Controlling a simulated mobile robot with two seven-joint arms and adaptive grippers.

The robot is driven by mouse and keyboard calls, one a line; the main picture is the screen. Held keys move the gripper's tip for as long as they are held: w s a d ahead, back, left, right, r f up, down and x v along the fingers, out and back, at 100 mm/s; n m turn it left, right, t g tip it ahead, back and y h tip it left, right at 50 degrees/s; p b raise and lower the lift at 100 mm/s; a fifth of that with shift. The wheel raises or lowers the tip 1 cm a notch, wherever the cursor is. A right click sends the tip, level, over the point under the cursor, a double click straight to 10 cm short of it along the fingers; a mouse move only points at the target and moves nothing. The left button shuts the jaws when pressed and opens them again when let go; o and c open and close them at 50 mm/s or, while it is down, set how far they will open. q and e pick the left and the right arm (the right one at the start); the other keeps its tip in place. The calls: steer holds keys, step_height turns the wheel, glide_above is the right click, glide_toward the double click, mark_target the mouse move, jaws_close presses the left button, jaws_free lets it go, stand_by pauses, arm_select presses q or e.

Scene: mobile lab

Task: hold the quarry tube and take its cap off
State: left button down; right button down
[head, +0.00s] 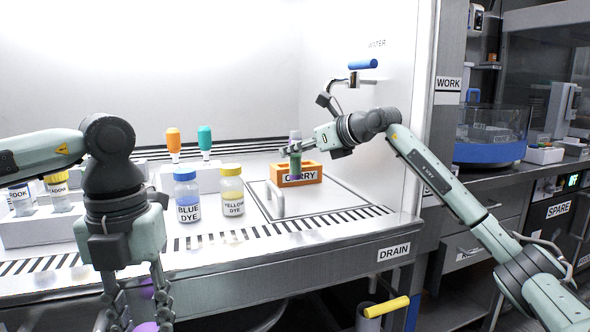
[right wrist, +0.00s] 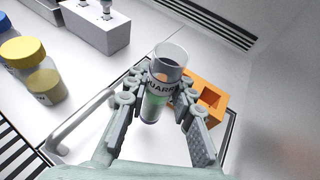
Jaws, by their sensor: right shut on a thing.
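The quarry tube (right wrist: 163,84) is a clear tube with a dark-lettered label, green around its middle and purple at its lower end. My right gripper (head: 296,150) is shut on it and holds it roughly upright, just above the orange rack. Its upper end looks clear in the right wrist view, and I cannot make out a separate cap there. My left gripper (head: 140,318) points down at the bottom edge of the head view, in front of the bench, its fingers apart. Purple patches show between them; I cannot tell what they are. Its fingertips are partly cut off.
The orange rack (head: 308,176) stands on the bench behind the tube. A blue dye bottle (head: 187,194) and a yellow dye bottle (head: 231,191) stand to the left. A metal handle (head: 277,199) rises in front of the rack. A blue-handled tap (head: 362,65) is at the back right.

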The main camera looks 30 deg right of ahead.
mark_target(300, 165)
steer(key=shift+f+b, duration=0.4)
steer(key=shift+f, duration=1.6)
steer(key=shift+f, duration=0.15)
steer(key=c, duration=1.3)
jaws_free()
